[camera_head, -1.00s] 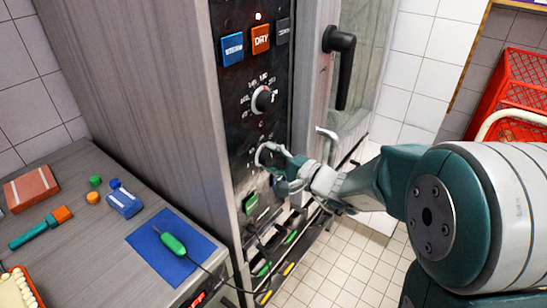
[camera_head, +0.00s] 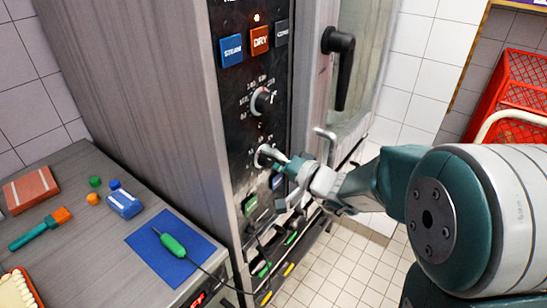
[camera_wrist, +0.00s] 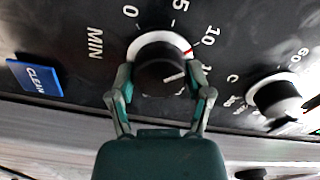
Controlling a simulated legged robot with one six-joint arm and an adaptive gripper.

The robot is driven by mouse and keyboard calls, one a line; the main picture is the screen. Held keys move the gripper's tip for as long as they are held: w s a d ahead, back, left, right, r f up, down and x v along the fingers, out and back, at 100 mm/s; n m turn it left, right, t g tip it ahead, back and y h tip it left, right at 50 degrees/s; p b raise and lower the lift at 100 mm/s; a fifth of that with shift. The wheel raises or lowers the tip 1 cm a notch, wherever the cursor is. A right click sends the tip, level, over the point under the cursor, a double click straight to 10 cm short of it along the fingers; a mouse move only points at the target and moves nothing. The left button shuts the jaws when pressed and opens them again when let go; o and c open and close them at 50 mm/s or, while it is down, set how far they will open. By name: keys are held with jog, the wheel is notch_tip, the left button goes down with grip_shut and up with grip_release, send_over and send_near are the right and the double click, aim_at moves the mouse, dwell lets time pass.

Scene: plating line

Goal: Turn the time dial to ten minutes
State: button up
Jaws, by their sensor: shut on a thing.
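The time dial (camera_wrist: 160,62) is a black knob on a pale ring, beside the word MIN and the numbers 0, 5, 10 and 15. A red mark (camera_wrist: 190,48) lies on the ring near 10. A short white line on the knob's face points right, below the red mark, more toward 15. My gripper (camera_wrist: 160,85) has a finger on each side of the knob and is shut on it. In the head view, my gripper (camera_head: 270,157) is at the lower knob of the oven panel and partly hides it.
A second knob, the temperature dial (camera_wrist: 277,98), sits close to my right finger. A blue CLEAN button (camera_wrist: 35,78) is at the left. In the head view, an oven door handle (camera_head: 340,68) juts out above my arm. A counter (camera_head: 85,215) with small items stands left.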

jog(key=shift+a, duration=0.15)
jog(key=o, duration=1)
jog(key=shift+o, duration=0.7)
jog(key=shift+a+f, duration=0.1)
jog(key=shift+a, duration=0.35)
jog(key=shift+d, duration=0.55)
jog(key=v, duration=1.1)
jog(key=shift+s, duration=0.25)
jog(key=shift+a, duration=0.1)
